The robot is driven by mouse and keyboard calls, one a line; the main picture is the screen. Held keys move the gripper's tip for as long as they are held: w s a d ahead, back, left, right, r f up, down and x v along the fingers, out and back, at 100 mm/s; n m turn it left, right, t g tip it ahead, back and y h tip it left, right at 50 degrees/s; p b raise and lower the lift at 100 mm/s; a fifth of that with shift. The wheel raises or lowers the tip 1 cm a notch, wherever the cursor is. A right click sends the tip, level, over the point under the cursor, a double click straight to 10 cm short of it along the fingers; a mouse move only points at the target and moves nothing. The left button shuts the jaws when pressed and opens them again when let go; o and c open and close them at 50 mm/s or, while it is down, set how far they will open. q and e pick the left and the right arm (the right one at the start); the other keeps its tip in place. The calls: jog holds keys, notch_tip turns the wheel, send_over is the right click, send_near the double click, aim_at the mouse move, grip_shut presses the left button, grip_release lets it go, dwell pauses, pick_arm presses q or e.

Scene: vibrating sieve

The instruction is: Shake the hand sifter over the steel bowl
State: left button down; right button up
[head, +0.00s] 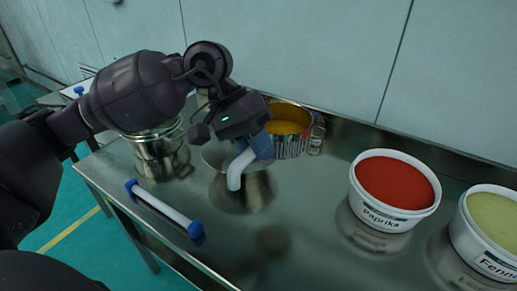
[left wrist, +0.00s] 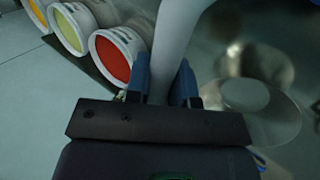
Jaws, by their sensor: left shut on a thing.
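My left gripper (head: 258,148) is shut on a white curved handle (head: 236,172), which also runs between the blue fingers (left wrist: 165,85) in the left wrist view. A ribbed metal cup with orange-yellow powder (head: 289,134), seemingly the hand sifter, shows just beyond the gripper. The join between handle and cup is hidden. A shiny steel bowl (head: 214,157) is below and beside the gripper, partly covered by it and the handle. I cannot tell exactly how far the cup is above or behind the bowl. My right gripper is not in view.
A steel pot (head: 157,158) stands at the left under my arm. A paprika tub (head: 393,192) and a fennel tub (head: 488,235) stand at the right. A white bar with blue ends (head: 163,207) lies along the left edge. The middle front of the steel table (head: 300,235) is clear.

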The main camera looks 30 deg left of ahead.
pick_arm(q)
jog(key=shift+w+a+b, duration=0.2)
jog(key=shift+w+a, duration=0.1)
jog(key=shift+a, duration=0.2)
jog(key=shift+w+a+b, duration=0.15)
jog(key=shift+w+a, duration=0.1)
jog(key=shift+a, duration=0.25)
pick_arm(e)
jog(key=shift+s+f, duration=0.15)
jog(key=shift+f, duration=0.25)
pick_arm(q)
jog(key=shift+w+a, duration=0.2)
jog(key=shift+a, duration=0.25)
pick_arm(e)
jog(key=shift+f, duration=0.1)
pick_arm(q)
jog(key=w+a+b, duration=0.2)
jog(key=w+a, duration=0.2)
jog(key=a, duration=0.5)
jog(key=shift+w+a+b, duration=0.4)
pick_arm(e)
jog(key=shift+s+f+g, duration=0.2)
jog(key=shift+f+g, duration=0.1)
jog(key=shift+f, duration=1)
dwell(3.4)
